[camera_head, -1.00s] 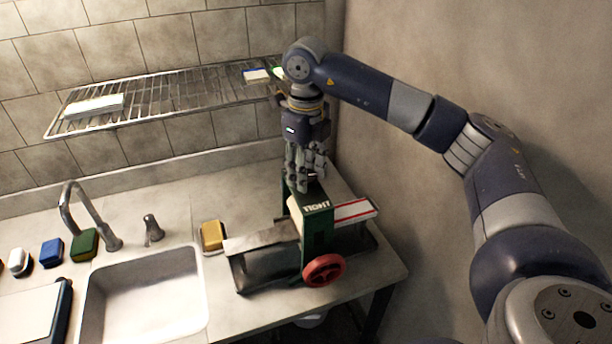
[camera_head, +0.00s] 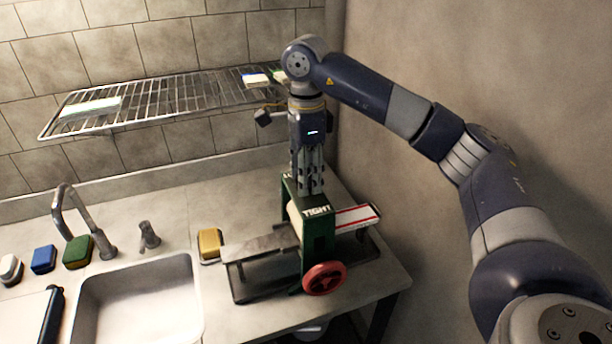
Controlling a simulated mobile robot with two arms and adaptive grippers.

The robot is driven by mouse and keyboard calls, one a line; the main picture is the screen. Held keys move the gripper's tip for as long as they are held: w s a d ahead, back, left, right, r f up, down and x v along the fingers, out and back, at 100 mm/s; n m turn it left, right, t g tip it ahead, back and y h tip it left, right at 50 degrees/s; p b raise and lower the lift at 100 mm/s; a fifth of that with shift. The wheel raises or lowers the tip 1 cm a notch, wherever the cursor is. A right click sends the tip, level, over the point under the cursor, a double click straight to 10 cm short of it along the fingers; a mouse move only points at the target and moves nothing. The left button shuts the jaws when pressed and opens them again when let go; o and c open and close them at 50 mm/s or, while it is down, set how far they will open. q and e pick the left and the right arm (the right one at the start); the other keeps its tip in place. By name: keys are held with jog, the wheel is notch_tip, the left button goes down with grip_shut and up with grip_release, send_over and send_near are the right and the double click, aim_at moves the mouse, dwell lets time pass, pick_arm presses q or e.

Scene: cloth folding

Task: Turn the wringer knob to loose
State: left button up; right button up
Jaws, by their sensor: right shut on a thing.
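The green wringer (camera_head: 319,243) stands on the counter right of the sink. Its top plate reads "TIGHT", and a red wheel (camera_head: 324,278) is on its front. My right gripper (camera_head: 311,190) points straight down at the top of the wringer. It is shut on the knob there, which the fingers hide almost fully. A white board with a red edge (camera_head: 357,217) sticks out at the wringer's right, and a grey tray (camera_head: 248,287) lies under it. My left gripper is not in view.
A sink (camera_head: 140,305) with a faucet (camera_head: 84,222) is at the left. Yellow (camera_head: 210,243), green (camera_head: 78,252) and blue (camera_head: 43,259) sponges lie on the counter. A wire rack (camera_head: 170,97) hangs on the tiled wall behind my gripper. A wall is close on the right.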

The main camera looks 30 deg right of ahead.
jog(key=n, duration=0.5)
jog(key=shift+n+b, duration=0.3)
jog(key=shift+b, duration=0.05)
jog(key=shift+n, duration=2.2)
jog(key=o, duration=1.1)
jog(key=shift+r, duration=6)
